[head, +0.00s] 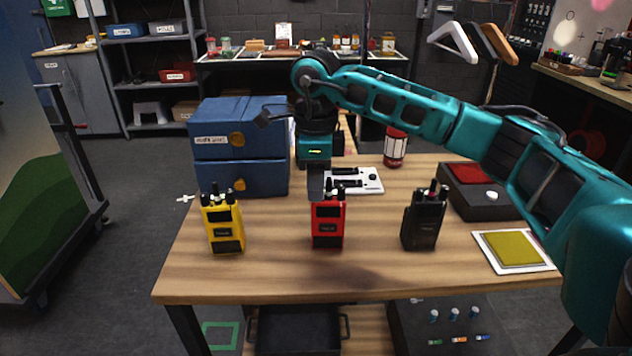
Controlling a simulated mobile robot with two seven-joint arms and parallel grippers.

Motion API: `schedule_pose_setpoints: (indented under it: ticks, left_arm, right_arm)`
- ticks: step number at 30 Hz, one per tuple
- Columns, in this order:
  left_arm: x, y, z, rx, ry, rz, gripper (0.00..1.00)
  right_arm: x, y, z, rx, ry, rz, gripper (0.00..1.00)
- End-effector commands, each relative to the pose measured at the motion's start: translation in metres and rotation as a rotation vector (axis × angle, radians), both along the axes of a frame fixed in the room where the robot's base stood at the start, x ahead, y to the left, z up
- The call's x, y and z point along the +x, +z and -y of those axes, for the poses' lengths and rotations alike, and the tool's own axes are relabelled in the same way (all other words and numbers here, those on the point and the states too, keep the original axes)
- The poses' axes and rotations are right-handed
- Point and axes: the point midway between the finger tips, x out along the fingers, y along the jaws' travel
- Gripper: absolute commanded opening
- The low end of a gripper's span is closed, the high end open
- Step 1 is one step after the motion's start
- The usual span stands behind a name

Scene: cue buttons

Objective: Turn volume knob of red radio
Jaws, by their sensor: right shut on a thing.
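The red radio (328,226) stands upright on the wooden table, between a yellow radio (223,226) and a black radio (424,222). My right arm reaches in from the right, and its gripper (321,184) points down at the top of the red radio. The gripper is shut on the volume knob there. The fingers and knob are small and dark, so their exact contact is hard to make out. My left gripper is not in view.
Blue drawer boxes (240,178) stand behind the yellow radio. A white panel with black handles (369,186) and a red-and-white canister (395,150) are behind the radios. A black box with a red top (478,204) and a yellow pad (513,249) lie at right. The front table strip is clear.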

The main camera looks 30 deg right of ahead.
Motion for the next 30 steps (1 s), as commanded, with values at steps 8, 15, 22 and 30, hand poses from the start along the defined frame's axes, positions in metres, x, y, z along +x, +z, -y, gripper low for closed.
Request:
schedule_pose_setpoints:
  ticks: [8, 15, 22, 30]
  left_arm:
    - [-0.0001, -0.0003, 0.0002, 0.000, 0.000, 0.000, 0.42]
    - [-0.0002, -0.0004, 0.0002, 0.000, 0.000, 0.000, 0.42]
    - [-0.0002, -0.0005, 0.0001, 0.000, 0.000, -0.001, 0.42]
    - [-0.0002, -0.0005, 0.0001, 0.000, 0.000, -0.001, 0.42]
  right_arm:
    - [0.0000, 0.0003, 0.0004, 0.000, 0.180, 0.001, 0.00]
    - [0.0000, 0.0003, 0.0002, 0.000, 0.187, 0.001, 0.00]
    - [0.0000, 0.0003, 0.0002, 0.000, 0.186, 0.001, 0.32]
    - [-0.0001, 0.0002, 0.0002, 0.001, 0.185, 0.000, 0.42]
